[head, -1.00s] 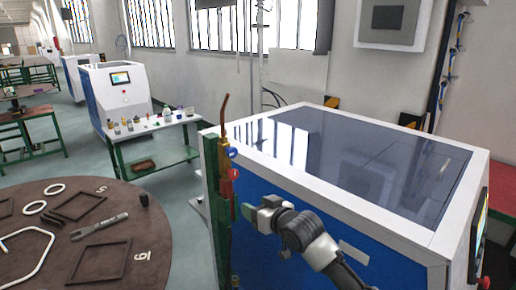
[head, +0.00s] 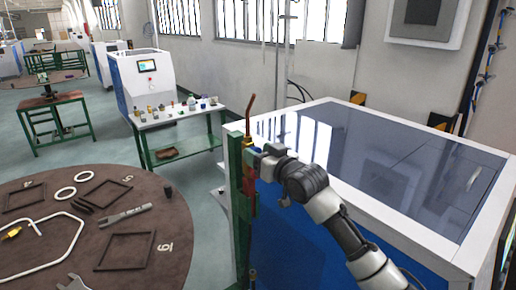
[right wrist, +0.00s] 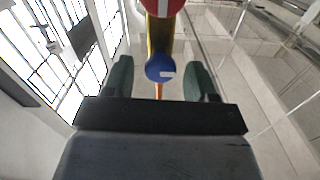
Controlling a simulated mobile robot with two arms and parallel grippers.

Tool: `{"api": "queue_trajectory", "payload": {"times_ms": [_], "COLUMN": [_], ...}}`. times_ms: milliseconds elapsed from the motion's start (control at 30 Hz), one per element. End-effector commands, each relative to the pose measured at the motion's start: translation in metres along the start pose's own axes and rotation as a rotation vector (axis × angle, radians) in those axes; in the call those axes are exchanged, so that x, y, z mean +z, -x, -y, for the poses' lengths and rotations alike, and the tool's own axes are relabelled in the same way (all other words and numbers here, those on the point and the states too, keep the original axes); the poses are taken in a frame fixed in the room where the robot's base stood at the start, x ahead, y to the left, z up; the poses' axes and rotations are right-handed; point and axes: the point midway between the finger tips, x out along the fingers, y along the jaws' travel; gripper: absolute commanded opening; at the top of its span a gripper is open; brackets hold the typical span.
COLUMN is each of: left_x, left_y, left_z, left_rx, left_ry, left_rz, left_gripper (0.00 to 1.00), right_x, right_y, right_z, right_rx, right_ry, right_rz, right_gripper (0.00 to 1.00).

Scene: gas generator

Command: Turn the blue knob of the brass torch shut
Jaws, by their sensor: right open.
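The brass torch stands upright by the green post (head: 240,200), with its copper tube (head: 250,115) pointing up in the head view. In the right wrist view its yellow body (right wrist: 159,38) carries the blue knob (right wrist: 160,68), with a red knob (right wrist: 162,5) at the top edge. My right gripper (head: 255,155) is at the torch and hides the blue knob in the head view. In the right wrist view its two green fingers are apart, one on each side of the blue knob, with gaps visible. My left gripper is not in view.
The white and blue generator cabinet (head: 335,115) stands right behind my right arm. A round brown table (head: 150,240) with frames, rings and tools is at the left. A green bench (head: 185,140) with small items stands behind.

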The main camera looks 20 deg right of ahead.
Motion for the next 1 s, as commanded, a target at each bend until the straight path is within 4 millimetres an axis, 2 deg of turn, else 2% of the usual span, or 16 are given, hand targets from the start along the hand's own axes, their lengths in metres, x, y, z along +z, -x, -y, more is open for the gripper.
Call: {"api": "queue_trajectory", "payload": {"times_ms": [133,400,700,1000], "left_x": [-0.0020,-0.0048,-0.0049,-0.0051], "left_y": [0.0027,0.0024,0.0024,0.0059], "left_z": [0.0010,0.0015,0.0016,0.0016], "left_rx": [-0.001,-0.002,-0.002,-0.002], "left_ry": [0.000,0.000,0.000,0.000], "left_rz": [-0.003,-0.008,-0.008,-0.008], "left_gripper": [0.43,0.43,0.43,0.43], "right_x": [-0.0002,0.0004,0.0005,-0.0001], "right_y": [-0.0076,-0.0084,-0.0082,-0.0083], "right_z": [0.0003,0.0003,0.0002,0.0002], "right_rx": [0.000,0.000,0.000,0.000], "right_ry": [-0.001,0.000,0.000,-0.033], "right_rz": [-0.001,-0.001,0.000,0.001], "right_gripper": [0.57,0.57,0.11,0.09]}}
